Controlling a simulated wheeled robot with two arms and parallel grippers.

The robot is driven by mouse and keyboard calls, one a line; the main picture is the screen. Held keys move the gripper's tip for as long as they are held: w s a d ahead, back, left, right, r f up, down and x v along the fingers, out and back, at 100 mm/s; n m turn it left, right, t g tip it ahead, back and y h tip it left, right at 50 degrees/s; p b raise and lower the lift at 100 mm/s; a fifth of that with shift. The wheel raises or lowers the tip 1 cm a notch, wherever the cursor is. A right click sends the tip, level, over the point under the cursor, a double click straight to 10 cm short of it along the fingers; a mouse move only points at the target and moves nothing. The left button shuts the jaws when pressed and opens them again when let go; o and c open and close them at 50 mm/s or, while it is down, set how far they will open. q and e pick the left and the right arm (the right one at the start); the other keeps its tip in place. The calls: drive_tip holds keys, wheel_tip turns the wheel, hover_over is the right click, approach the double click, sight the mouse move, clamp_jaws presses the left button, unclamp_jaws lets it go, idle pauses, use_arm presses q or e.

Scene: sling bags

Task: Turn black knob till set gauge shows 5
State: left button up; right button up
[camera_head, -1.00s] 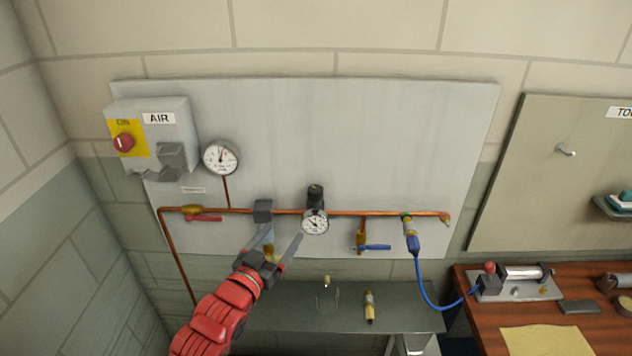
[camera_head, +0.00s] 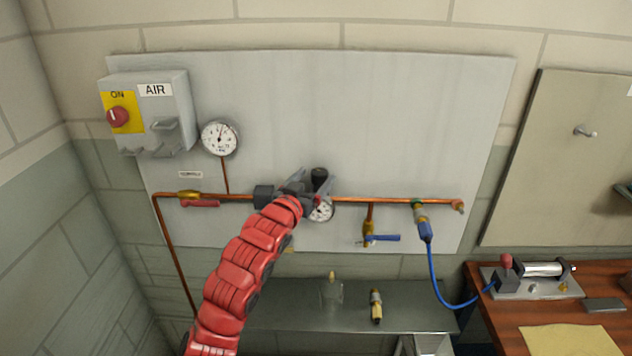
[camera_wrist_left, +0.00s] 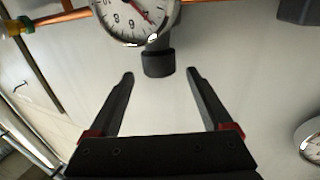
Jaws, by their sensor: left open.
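The black knob (camera_head: 319,174) sits on top of the regulator on the copper pipe. The set gauge (camera_head: 321,211), white and round, is just below it, partly covered by my gripper. In the left wrist view the knob (camera_wrist_left: 158,63) appears below the gauge (camera_wrist_left: 130,15), which is cut off by the top edge. A red needle shows on the dial, but I cannot tell its reading. My left gripper (camera_head: 308,184) is open at the regulator. In the left wrist view its fingertips (camera_wrist_left: 160,75) are on either side of the knob's end, with nothing between the fingers.
A second gauge (camera_head: 220,138) is on the panel (camera_head: 400,110) at left, below the AIR box (camera_head: 160,110). A red-handled valve (camera_head: 198,202), a blue-handled valve (camera_head: 380,239) and a blue hose (camera_head: 433,275) are along the pipe. A grey shelf (camera_head: 420,302) is below.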

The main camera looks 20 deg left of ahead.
use_arm(q)
drive_tip(key=shift+w+d, duration=0.1)
drive_tip(key=shift+w, duration=0.6)
clamp_jaws()
drive_tip(key=shift+f+b, duration=0.15)
drive_tip(key=shift+b, duration=0.55)
drive_tip(key=m+g+h+b, duration=0.1)
drive_tip(key=m+h+b, duration=0.1)
drive_tip(key=b, duration=0.3)
drive_tip(key=m+g+h+b, duration=0.1)
drive_tip(key=h+b, duration=0.2)
drive_tip(key=b, duration=0.3)
drive_tip(key=a+m+g+h+b, duration=0.1)
drive_tip(key=m+h+b, duration=0.1)
drive_tip(key=b, duration=0.4)
drive_tip(key=shift+w+f+m+h, duration=0.2)
drive_tip(key=shift+m+h, duration=0.1)
drive_tip(key=shift+h, duration=0.3)
drive_tip(key=shift+r+m+g+h+b, duration=0.3)
drive_tip(key=shift+h+b, duration=0.1)
drive_tip(key=shift+b, duration=0.4)
drive_tip(key=shift+c, duration=0.2)
unclamp_jaws()
drive_tip(key=shift+o, duration=0.2)
drive_tip(key=shift+r, duration=0.1)
